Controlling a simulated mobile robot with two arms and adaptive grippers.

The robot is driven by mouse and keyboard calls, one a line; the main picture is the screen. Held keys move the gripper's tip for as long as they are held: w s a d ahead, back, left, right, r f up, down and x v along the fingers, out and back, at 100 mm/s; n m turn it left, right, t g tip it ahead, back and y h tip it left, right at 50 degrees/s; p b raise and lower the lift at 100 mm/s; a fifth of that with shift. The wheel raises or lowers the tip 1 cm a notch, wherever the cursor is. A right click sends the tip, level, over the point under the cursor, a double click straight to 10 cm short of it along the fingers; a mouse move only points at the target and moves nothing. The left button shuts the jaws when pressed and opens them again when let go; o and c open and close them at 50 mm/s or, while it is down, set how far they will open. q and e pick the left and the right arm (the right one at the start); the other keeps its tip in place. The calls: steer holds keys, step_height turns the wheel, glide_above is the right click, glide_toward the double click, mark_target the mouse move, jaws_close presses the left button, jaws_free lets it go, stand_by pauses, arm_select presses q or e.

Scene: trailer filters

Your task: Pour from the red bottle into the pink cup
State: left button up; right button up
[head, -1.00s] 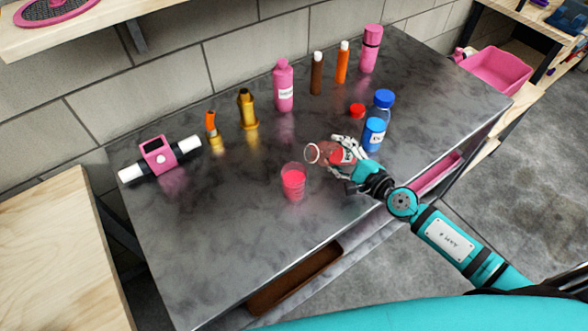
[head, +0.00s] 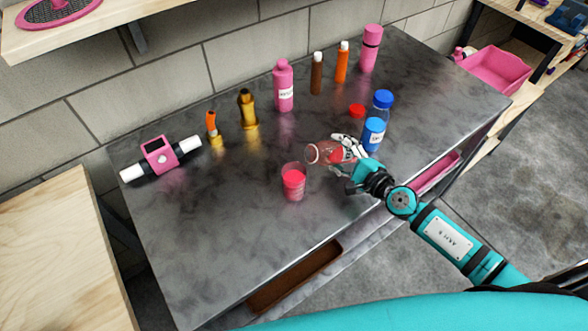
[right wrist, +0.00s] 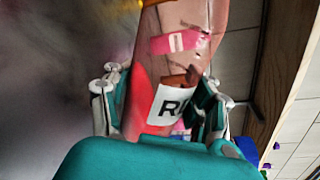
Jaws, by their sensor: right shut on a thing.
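The red bottle (head: 328,152) is see-through with a reddish tint and lies tilted nearly sideways in the air. Its open mouth points left, above and just right of the pink cup (head: 293,183). My right gripper (head: 345,148) is shut around the bottle's body. In the right wrist view the bottle (right wrist: 185,50) sits between the fingers, with a white label and red liquid along one side. The clear pink cup stands upright on the table and holds red-pink liquid. No stream between them can be made out. My left gripper is not in view.
A red cap (head: 357,110) lies on the grey table (head: 220,220). A blue-capped bottle (head: 381,102) and a blue container (head: 373,134) stand close behind my right gripper. Several bottles, including a pink one (head: 284,88), stand along the back. The table left of the cup is clear.

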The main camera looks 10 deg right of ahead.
steer(key=shift+w+d+r+n+h+p, duration=0.15)
steer(key=shift+r+n+p, duration=0.4)
steer(key=shift+p, duration=0.45)
steer(key=shift+d+r+n+h+p, duration=0.15)
steer(key=shift+r+n+p, duration=0.2)
steer(key=shift+r+p, duration=0.45)
stand_by(1.5)
steer(key=shift+a+r+n+p, duration=0.3)
steer(key=shift+r+n+p, duration=0.45)
steer(key=shift+p, duration=1.45)
stand_by(0.3)
steer(key=shift+r+n+h+p, duration=0.4)
steer(key=shift+r+n+p, duration=0.3)
steer(key=shift+p, duration=0.9)
stand_by(0.6)
